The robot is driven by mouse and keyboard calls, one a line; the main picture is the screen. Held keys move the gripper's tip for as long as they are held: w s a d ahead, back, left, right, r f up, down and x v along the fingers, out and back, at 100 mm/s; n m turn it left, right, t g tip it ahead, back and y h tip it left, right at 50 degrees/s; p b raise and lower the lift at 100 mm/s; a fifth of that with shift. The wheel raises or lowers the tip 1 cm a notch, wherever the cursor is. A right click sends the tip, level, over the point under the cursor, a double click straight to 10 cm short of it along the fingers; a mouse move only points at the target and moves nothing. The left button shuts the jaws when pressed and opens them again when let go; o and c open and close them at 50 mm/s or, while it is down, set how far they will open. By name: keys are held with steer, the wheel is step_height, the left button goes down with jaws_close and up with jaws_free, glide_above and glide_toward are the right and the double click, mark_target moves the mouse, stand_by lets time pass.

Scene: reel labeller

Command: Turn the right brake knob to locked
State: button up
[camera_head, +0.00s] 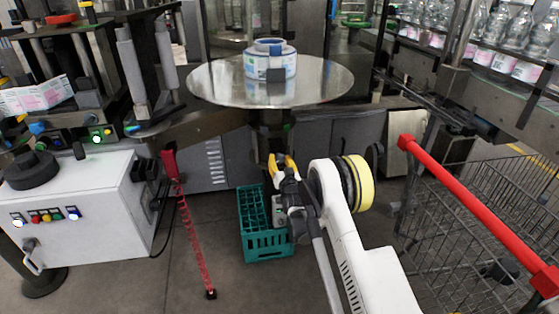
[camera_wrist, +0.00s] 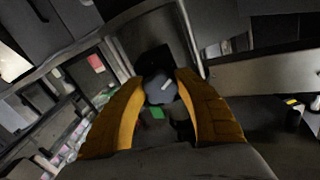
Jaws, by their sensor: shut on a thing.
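My gripper (camera_head: 281,162) is below the round metal turntable, with its yellow fingers pointing away from me. In the wrist view, my gripper (camera_wrist: 161,84) has one yellow finger on each side of a dark grey rounded knob (camera_wrist: 158,93) and is shut on it. The knob carries a short white mark that lies slanted in the picture. A small green patch shows just below the knob. In the head view the knob is too small and dark to make out, and its setting cannot be read for sure.
The turntable (camera_head: 221,88) bears a blue and white label reel (camera_head: 270,65). A green crate (camera_head: 267,243) stands on the floor beneath my gripper. A white control box (camera_head: 80,190) is at left. A wire trolley with a red handle (camera_head: 470,207) is at right.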

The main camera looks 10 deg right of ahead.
stand_by(0.4)
steer(key=o, duration=1.2)
steer(key=s, duration=0.7)
steer(key=shift+s, duration=0.25)
steer(key=shift+r, duration=0.15)
